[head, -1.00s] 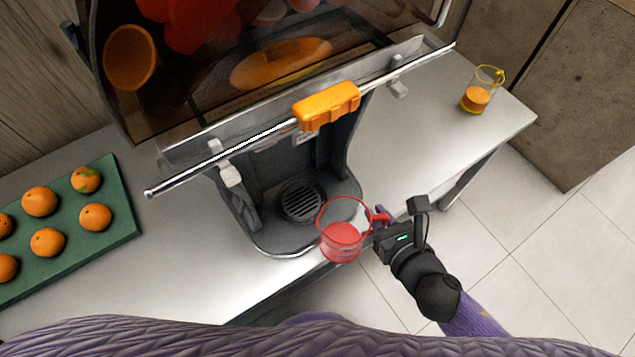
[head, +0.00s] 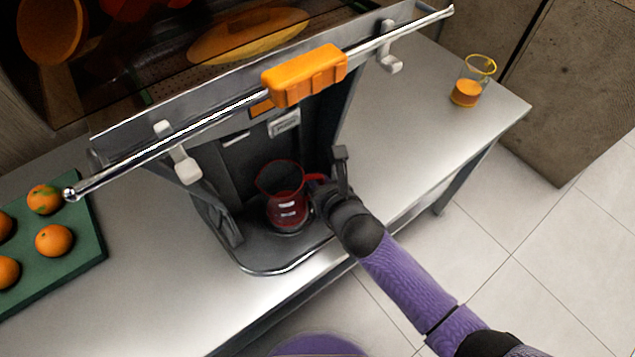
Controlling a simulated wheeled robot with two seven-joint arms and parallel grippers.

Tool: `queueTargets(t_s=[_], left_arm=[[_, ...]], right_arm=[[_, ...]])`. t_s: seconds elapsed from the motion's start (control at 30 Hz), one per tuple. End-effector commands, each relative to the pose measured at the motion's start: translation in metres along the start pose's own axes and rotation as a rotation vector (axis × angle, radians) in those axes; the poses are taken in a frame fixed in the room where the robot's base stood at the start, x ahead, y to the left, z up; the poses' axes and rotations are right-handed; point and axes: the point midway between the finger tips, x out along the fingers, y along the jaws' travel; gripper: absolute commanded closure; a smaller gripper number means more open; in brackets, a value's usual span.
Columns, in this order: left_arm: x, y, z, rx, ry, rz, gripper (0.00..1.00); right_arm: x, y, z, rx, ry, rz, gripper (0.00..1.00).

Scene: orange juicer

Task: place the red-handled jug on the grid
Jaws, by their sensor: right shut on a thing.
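The red-handled jug (head: 287,207) is a clear jug with a red rim and red handle. It is inside the juicer's dark recess, upright, over the spot where the round grid lies. The jug hides the grid, and I cannot tell whether its base touches it. My right gripper (head: 318,186) is shut on the jug's handle at the jug's right side, its fingers partly hidden by my own wrist. My left gripper is not in view.
The juicer's metal bar with an orange handle (head: 305,75) crosses above the recess. A green board (head: 88,254) with several oranges lies at left. A yellow-rimmed jug (head: 467,93) with orange juice stands at the right. The counter (head: 420,130) between is clear.

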Motion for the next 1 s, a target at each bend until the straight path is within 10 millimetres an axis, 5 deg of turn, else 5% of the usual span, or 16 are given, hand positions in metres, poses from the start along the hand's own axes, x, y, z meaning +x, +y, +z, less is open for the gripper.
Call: queueTargets(t_s=[0.27,0.3,0.47,0.77,1.0], left_arm=[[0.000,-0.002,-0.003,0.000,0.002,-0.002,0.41],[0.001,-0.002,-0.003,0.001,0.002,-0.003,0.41],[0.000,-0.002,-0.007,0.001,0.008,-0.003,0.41],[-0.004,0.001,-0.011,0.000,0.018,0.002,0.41],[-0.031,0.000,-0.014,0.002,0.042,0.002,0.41]], right_arm=[[0.000,0.000,-0.001,-0.001,0.000,-0.001,1.00],[0.000,-0.001,-0.001,-0.002,0.000,-0.001,0.83],[0.000,-0.001,0.000,-0.002,0.000,-0.001,0.50],[-0.003,0.000,0.004,-0.001,0.000,-0.001,0.50],[-0.051,-0.001,0.007,-0.003,0.000,-0.002,0.50]])
